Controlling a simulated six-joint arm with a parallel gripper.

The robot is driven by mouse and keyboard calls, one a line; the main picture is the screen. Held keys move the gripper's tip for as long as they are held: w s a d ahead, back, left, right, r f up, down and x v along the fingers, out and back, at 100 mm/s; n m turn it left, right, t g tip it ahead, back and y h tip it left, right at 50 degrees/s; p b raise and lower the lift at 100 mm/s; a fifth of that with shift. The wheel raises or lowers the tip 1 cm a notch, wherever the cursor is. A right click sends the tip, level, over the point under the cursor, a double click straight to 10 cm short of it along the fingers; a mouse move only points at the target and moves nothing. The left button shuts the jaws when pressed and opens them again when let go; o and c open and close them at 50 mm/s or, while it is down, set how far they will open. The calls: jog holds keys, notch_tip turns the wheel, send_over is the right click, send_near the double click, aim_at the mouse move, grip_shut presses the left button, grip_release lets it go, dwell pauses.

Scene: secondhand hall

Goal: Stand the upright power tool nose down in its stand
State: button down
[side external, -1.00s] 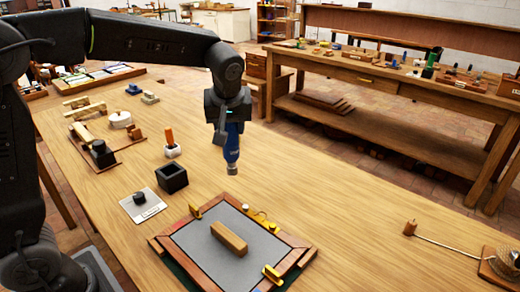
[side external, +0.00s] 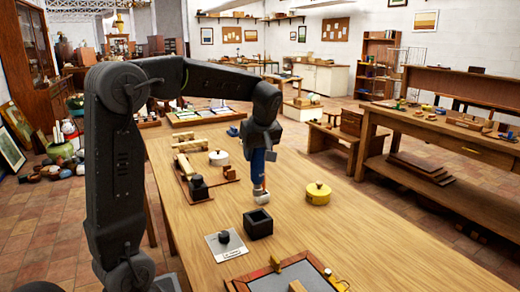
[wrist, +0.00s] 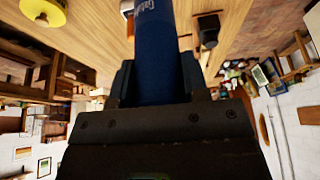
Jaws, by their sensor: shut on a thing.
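The blue power tool (side external: 257,166) hangs upright, nose down, from my gripper (side external: 261,147). My gripper is shut on it; the blue body also fills the gap between the jaws in the wrist view (wrist: 160,55). A black, open-topped square box (side external: 258,228), probably the stand, sits on the table below and nearer the camera. The tool appears apart from it. In the side view the tool's lower end overlaps a small white-based item with an orange upright part (side external: 262,197), so the nose is hard to make out.
A yellow round tin (side external: 318,194) stands right of the box. A card with a black knob (side external: 225,244) lies left of it. A framed panel (side external: 300,275) lies at the front. Wooden pieces and a white lidded pot (side external: 219,158) are at the back left. The table's right side is clear.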

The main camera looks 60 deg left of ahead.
aim_at(257, 191)
jog(key=shift+f, duration=6.15)
jog(key=c, duration=0.5)
grip_release()
jog(key=shift+c, duration=0.2)
jog(key=v, duration=1.4)
jog(key=s+d+f+m+t+h, duration=0.3)
jog(key=s+d+m+t+h, duration=0.1)
jog(key=s+d+m, duration=1.1)
jog(key=shift+d+m+t+h, duration=0.3)
jog(key=shift+d+m+t, duration=0.3)
jog(key=shift+d+m, duration=0.45)
